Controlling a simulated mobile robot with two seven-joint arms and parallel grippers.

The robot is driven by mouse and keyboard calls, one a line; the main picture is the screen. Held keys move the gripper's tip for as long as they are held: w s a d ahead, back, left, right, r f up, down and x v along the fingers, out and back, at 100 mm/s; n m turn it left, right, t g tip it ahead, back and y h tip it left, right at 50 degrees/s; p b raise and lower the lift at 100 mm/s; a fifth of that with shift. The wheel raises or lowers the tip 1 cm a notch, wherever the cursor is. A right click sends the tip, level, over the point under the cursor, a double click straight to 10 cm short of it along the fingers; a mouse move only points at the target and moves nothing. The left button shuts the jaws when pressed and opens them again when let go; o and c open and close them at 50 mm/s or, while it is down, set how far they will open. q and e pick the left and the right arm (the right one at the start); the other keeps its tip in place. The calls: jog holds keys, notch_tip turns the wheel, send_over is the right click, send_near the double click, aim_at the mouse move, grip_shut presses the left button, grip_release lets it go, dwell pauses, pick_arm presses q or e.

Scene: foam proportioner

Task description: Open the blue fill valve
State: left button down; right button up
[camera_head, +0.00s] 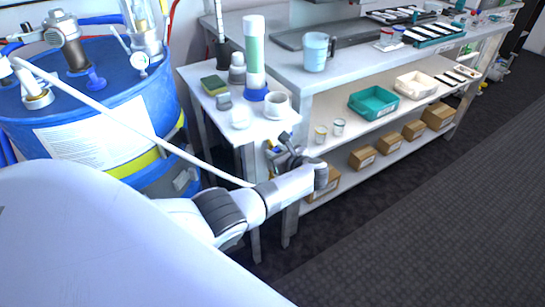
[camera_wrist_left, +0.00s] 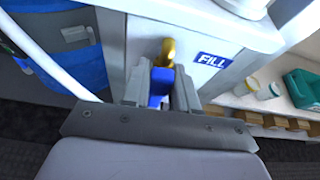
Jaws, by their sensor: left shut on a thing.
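In the left wrist view, the fill valve shows as a brass-coloured body (camera_wrist_left: 169,50) with a blue handle (camera_wrist_left: 159,87) below it. It is on the front of the small table, left of a blue FILL label (camera_wrist_left: 212,60). My left gripper (camera_wrist_left: 160,92) has a finger on each side of the blue handle and is shut on it. In the head view, my left gripper (camera_head: 284,153) is at the front of the small side table and hides most of the valve. My right gripper is in neither view.
A blue drum (camera_head: 150,100) stands to the left. A long bench (camera_head: 330,82) with shelves of trays and boxes stands to the right. The floor (camera_head: 420,220) at right is clear.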

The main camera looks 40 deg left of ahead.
pick_arm(q)
jog(key=shift+w+d+m, duration=0.1)
jog(key=shift+w+m, duration=0.15)
jog(key=shift+m, duration=0.05)
jog(key=shift+g, duration=0.3)
jog(key=c, duration=1)
grip_release()
jog(key=shift+o, duration=0.2)
jog(key=shift+d+r, duration=0.1)
jog(key=p+v, duration=0.2)
jog(key=v, duration=0.5)
